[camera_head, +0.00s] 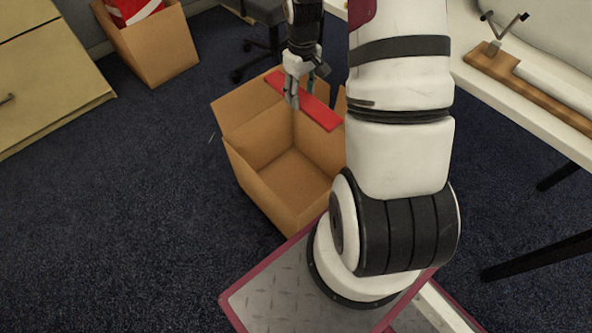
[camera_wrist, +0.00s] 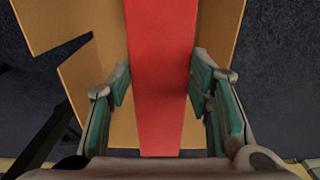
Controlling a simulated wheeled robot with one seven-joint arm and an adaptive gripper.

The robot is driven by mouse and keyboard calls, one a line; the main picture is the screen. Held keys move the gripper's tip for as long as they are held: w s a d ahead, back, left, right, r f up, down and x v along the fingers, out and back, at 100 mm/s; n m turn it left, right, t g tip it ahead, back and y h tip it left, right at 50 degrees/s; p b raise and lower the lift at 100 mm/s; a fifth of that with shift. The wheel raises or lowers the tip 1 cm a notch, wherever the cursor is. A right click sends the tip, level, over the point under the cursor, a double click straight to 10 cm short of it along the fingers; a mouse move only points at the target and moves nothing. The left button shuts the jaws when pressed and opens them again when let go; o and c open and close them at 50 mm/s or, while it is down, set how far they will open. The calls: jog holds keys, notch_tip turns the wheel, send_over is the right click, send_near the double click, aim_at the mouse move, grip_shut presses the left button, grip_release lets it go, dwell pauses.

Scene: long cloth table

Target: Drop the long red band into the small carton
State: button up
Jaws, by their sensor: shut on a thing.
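The long red band (camera_head: 320,112) is a flat, straight strip held by my gripper (camera_head: 301,92) above the far side of an open brown carton (camera_head: 260,187). My gripper is shut on the band, with its fingers pointing down. In the wrist view the band (camera_wrist: 160,120) runs lengthwise between the two green-padded fingers (camera_wrist: 160,82). The carton's flaps (camera_wrist: 82,75) show below it there. The carton stands on the floor with its flaps spread, and the part of its floor that I see is bare. My arm hides its right side.
A second brown carton (camera_head: 160,48) with a red and white thing (camera_head: 130,10) in it stands at the back left. A wooden cabinet (camera_head: 45,75) is at the left. A white table (camera_head: 545,125) is at the right. Dark carpet (camera_head: 130,200) lies clear left of the open carton.

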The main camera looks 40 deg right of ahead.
jog(key=shift+f+b, duration=1.3)
jog(key=shift+f, duration=0.7)
jog(key=o, duration=1.2)
jog(key=shift+r, duration=0.1)
notch_tip(320, 180, up, 11)
jog(key=shift+f, duration=0.15)
jog(key=shift+r, duration=0.6)
